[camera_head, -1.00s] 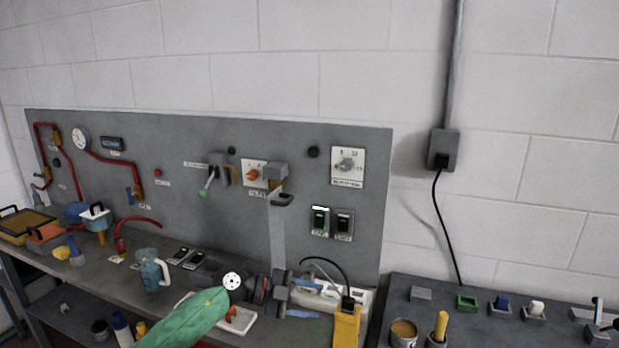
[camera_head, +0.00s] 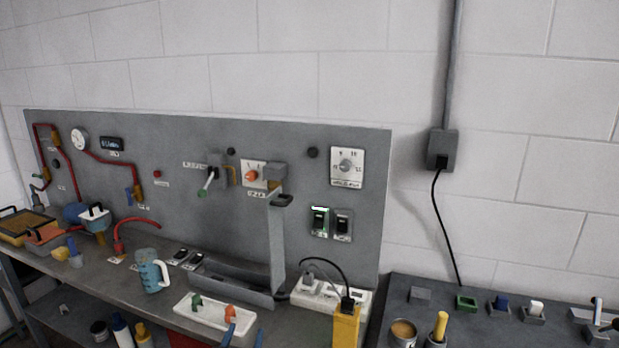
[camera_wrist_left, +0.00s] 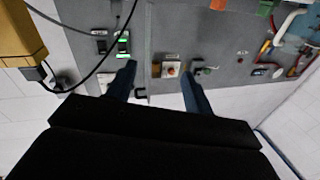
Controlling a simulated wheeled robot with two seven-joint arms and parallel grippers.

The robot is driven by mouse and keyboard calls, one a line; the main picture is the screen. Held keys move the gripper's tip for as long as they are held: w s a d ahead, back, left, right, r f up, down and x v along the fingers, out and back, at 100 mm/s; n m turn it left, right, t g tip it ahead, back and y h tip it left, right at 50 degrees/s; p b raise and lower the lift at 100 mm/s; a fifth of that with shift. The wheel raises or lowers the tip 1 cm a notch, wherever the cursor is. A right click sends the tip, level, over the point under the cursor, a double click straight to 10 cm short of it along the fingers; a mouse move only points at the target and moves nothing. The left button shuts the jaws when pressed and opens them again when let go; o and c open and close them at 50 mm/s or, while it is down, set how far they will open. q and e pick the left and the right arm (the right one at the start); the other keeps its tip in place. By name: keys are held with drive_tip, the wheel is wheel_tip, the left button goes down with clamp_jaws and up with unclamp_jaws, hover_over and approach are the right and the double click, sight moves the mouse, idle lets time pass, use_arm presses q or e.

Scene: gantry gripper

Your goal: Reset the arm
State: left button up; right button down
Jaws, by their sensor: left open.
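A grey gantry post (camera_head: 277,245) stands against the grey wall panel, with a block (camera_head: 275,171) and a dark hook (camera_head: 282,199) at its top. An orange knob (camera_head: 251,175) on a pale plate is just left of it, and also shows in the left wrist view (camera_wrist_left: 171,69). A lever (camera_head: 208,182) is further left. My right gripper is not in view.
A grey trough (camera_head: 230,283) and a white tray (camera_head: 190,309) with green and orange pieces lie on the bench. A blue mug (camera_head: 153,276) stands left of them. A power strip (camera_head: 318,295) and yellow box (camera_head: 346,326) are at right. The wall above is clear.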

use_arm(q)
drive_tip(key=s+a+f+n+g+y, duration=0.1)
drive_tip(key=s+a+f+g+y, duration=0.1)
drive_tip(key=s+a+f+g, duration=0.3)
drive_tip(key=s+a+f+n+g+y, duration=0.1)
drive_tip(key=s+f+g, duration=0.1)
drive_tip(key=s+f, duration=0.6)
drive_tip(key=s+f+m+g+h, duration=0.1)
drive_tip(key=s+f+g, duration=0.25)
drive_tip(key=s, duration=0.55)
drive_tip(key=s+f+g, duration=0.3)
drive_tip(key=s+g, duration=0.1)
drive_tip(key=s, duration=0.5)
wheel_tip(320, 180, down, 21)
drive_tip(key=w+d+g, duration=0.1)
drive_tip(key=w, duration=0.1)
drive_tip(key=s+f, duration=0.3)
drive_tip(key=f, duration=0.8)
drive_tip(key=s+d+f+g, duration=0.1)
drive_tip(key=s+f, duration=0.3)
drive_tip(key=f, duration=0.7)
drive_tip(key=shift+d+h, duration=0.3)
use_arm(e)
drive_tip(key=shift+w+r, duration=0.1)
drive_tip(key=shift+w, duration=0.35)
